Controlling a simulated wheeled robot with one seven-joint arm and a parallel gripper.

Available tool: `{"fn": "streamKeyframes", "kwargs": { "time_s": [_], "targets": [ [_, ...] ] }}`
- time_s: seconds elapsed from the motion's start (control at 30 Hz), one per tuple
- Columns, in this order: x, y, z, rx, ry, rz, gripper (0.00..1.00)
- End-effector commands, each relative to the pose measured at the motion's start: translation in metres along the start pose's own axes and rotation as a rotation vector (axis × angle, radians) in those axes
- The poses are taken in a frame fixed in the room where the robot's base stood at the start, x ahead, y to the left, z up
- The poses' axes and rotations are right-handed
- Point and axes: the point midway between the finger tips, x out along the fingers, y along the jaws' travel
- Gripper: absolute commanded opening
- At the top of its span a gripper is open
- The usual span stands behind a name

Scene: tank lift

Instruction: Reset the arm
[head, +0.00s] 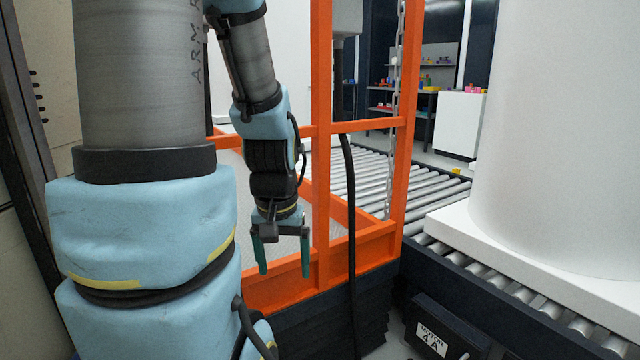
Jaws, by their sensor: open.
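My arm fills the left and middle of the head view, with light blue joint covers and grey links. My gripper (283,256) hangs at its end, pointing down, with two green fingers spread apart and nothing between them. It is in front of the orange lift frame (322,190), left of its near upright post. I cannot tell whether it touches the frame.
A large white tank (565,130) stands on a white base (530,260) over the roller conveyor (425,190) at right. A black cable (350,240) hangs by the orange post. A motor box (440,330) sits low in front. Shelves (410,90) stand far back.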

Motion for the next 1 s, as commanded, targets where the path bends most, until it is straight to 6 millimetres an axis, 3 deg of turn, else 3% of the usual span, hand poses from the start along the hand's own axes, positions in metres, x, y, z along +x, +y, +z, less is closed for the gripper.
{"fn": "streamKeyframes", "kwargs": {
  "time_s": [0.03,0.4,0.6,0.8,1.0],
  "targets": [
    [-0.034,0.000,-0.005,0.000,0.000,0.000,0.86],
    [-0.146,0.001,-0.021,0.000,0.000,0.000,0.86],
    [-0.198,0.001,-0.028,0.000,0.000,0.000,0.86],
    [-0.221,0.001,-0.031,0.001,0.000,0.000,0.86],
    [-0.221,0.001,-0.031,0.000,0.000,0.000,0.86]
  ]
}}
